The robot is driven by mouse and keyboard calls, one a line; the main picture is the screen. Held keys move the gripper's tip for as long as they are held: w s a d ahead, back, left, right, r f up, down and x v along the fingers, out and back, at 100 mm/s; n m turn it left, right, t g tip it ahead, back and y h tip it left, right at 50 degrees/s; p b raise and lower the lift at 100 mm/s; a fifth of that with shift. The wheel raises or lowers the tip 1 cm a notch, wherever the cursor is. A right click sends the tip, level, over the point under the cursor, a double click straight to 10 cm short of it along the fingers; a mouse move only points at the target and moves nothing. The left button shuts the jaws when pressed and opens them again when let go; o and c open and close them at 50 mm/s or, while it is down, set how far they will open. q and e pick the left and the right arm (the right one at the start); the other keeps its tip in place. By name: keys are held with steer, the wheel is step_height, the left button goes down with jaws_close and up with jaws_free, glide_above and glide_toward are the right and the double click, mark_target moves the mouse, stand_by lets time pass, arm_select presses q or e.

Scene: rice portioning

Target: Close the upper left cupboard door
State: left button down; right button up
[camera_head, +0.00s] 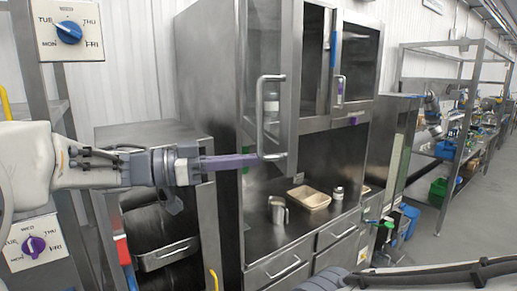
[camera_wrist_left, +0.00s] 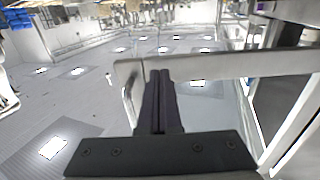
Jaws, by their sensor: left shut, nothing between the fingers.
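The upper left cupboard door (camera_head: 292,60) stands open in the head view, swung out from the steel cupboard (camera_head: 208,85). Its vertical bar handle (camera_head: 262,108) is on the near edge. My left gripper (camera_head: 257,159) is shut and empty, its purple fingers reaching to the lower end of the handle. In the left wrist view the dark fingers (camera_wrist_left: 160,75) lie together beside the handle (camera_wrist_left: 131,92), overlapping the door's pale frame (camera_wrist_left: 235,64); I cannot tell whether they touch it. My right gripper is out of view.
The upper right door (camera_head: 359,65) looks shut. A metal jug (camera_head: 278,211), a tray (camera_head: 309,197) and a small jar (camera_head: 338,194) stand on the counter below. Drawers with bar handles (camera_head: 284,267) are underneath. Open floor (camera_head: 455,230) lies to the right.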

arm_select(q)
steer(key=shift+p+x, duration=0.35)
steer(key=shift+x, duration=0.9)
